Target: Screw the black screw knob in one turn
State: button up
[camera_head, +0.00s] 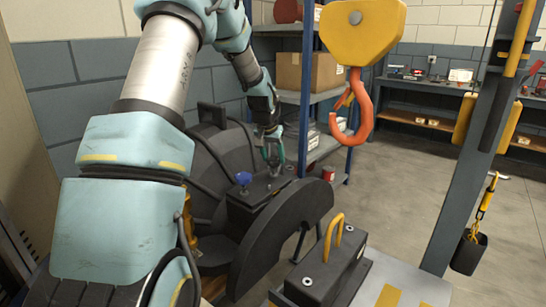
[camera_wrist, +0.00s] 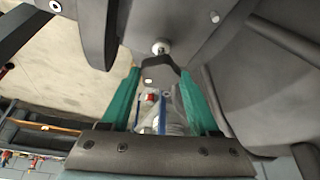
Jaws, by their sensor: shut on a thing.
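My gripper (camera_head: 274,168) reaches down onto the top of the dark split casing (camera_head: 259,190), past the blue knob (camera_head: 243,178). In the wrist view, its green fingers (camera_wrist: 160,75) come in from both sides of a small dark part that I take to be the black screw knob (camera_wrist: 160,60). The gripper is shut on it. A pale round piece shows just beyond it. In the head view the knob is hidden or too small to make out at the fingertips. The blue knob stands upright, apart from the gripper.
A large curved dark cover (camera_head: 284,232) stands in front of the casing. A dark block with a yellow handle (camera_head: 333,236) sits on a bench at front right. An orange crane hook (camera_head: 352,112) hangs to the right. Shelves (camera_head: 309,100) stand behind; open floor lies beyond.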

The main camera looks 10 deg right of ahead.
jog(key=shift+a+m+p, duration=0.1)
jog(key=shift+m+p, duration=0.2)
jog(key=m+g+h+p, duration=0.1)
jog(key=m+p, duration=0.1)
jog(key=m, duration=0.1)
jog(key=shift+w+a+r, duration=0.1)
jog(key=shift+w+m+g+h+p, duration=0.1)
jog(key=shift+m+g+h+p, duration=0.3)
jog(key=shift+m, duration=0.65)
jog(key=shift+m+g+h+p, duration=0.1)
jog(key=shift+m+g+p, duration=0.35)
jog(key=shift+m, duration=0.6)
jog(key=o, duration=1.4)
jog(key=shift+c, duration=0.2)
